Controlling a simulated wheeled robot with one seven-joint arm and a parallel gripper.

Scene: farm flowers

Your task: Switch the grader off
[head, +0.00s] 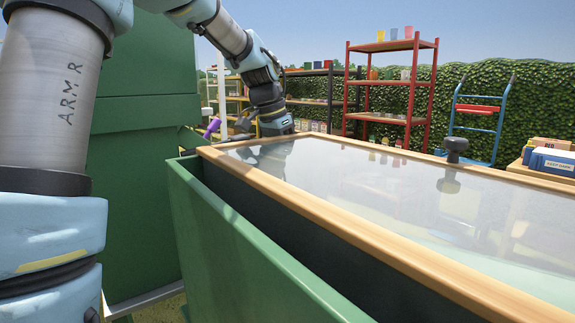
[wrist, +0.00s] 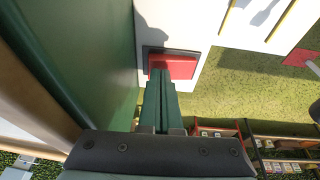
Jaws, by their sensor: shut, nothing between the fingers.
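A red rectangular switch or button (wrist: 181,66) with a dark surround sits on a white panel (wrist: 158,22) in the wrist view; I take this to be the grader's switch. My gripper (wrist: 160,74) is shut and empty, its green fingers together. The fingertips overlap the red part's left side in the picture; I cannot tell whether they touch it. In the head view my arm reaches beyond the far left corner of the glass-topped frame, and the fingers are not clearly seen. The red switch is not visible there.
A tall green body (head: 140,190) stands at the left. A red shelf (head: 411,95) and blue hand truck (head: 503,110) stand behind.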

